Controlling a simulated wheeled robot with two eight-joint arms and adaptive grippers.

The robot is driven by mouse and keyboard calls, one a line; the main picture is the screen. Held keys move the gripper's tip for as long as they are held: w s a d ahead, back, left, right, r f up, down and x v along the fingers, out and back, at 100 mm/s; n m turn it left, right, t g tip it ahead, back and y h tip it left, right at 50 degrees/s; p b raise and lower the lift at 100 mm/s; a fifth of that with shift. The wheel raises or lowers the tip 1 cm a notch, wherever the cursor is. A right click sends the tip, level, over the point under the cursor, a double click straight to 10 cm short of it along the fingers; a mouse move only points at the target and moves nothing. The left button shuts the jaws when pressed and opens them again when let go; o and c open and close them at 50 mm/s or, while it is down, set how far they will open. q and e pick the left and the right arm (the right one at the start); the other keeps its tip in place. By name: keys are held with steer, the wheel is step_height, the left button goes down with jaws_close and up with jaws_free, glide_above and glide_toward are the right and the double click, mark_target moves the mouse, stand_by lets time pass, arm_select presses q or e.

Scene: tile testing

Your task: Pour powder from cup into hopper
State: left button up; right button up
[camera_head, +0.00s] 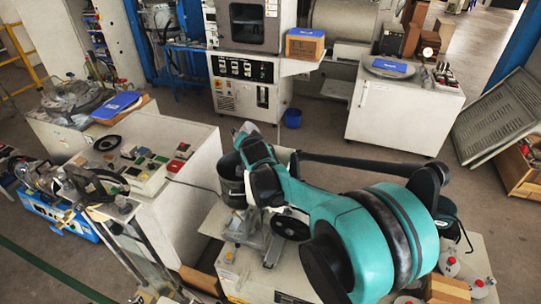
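A large teal and black arm, which looks like mine, fills the lower middle and right and reaches up and left over a pale machine (238,262). Its far end lies beside a dark round part (232,182) on that machine; I cannot tell whether this is the hopper. I cannot make out gripper fingers or anything held between them. No cup can be picked out with certainty; the arm hides much of the machine top. My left gripper is not in view.
A white control cabinet (203,158) with coloured buttons stands left of the machine. Bottles with red caps (479,284) stand at the lower right.

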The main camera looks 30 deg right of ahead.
mark_target(247, 127)
steer(key=shift+r+m, duration=0.15)
steer(key=shift+m, duration=0.15)
steer(key=shift+d+r+m+t+y, duration=0.1)
steer(key=shift+r+m+t+y, duration=0.3)
steer(key=shift+y, duration=0.1)
steer(key=shift+r+m, duration=0.15)
steer(key=shift+m, duration=0.15)
steer(key=shift+r+m+t+y, duration=0.4)
steer(key=shift+m+t+y, duration=0.1)
steer(key=shift+y, duration=0.1)
steer(key=shift+f+m+b, duration=0.3)
steer(key=shift+f+b, duration=0.05)
steer(key=shift+b, duration=0.4)
steer(key=shift+s+d+f+m+t+y+b, duration=0.1)
steer(key=shift+d+m+t+y+b, duration=0.05)
steer(key=shift+m+t+y+b, duration=0.2)
steer(key=shift+s+d+r+m, duration=0.15)
steer(key=shift+d+r+m, duration=0.1)
steer(key=shift+d, duration=0.05)
steer(key=shift+s+d+r+m+t, duration=0.2)
steer(key=shift+s+d+m+t, duration=0.1)
steer(key=shift+d, duration=0.15)
steer(key=shift+d+r+m+t+y, duration=0.15)
steer(key=shift+r+m+t+y, duration=0.1)
steer(key=shift+r+m+y, duration=0.25)
